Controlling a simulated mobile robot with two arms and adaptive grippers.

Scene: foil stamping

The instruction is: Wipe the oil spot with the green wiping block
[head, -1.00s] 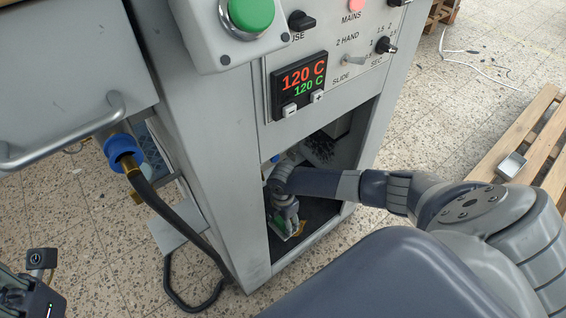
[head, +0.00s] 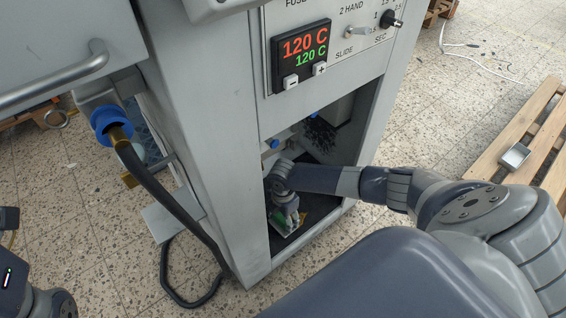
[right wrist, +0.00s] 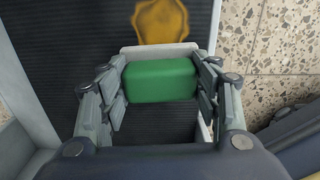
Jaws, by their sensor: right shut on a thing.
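The green wiping block (right wrist: 160,80) is held between the fingers of my right gripper (right wrist: 162,92) in the right wrist view. The oil spot (right wrist: 162,20) is a golden-brown patch on the dark ribbed floor, just beyond the block in that view. A pale edge shows between block and spot. I cannot make out the spot clearly there. My left arm shows at the left edge; its fingers are out of view.
The opening has grey side posts (head: 247,190) close around my right arm. A black brush-like thing (head: 320,133) is inside, above my gripper. A black cable (head: 180,205) hangs outside on the left. A wooden pallet (head: 515,140) lies on the floor at right.

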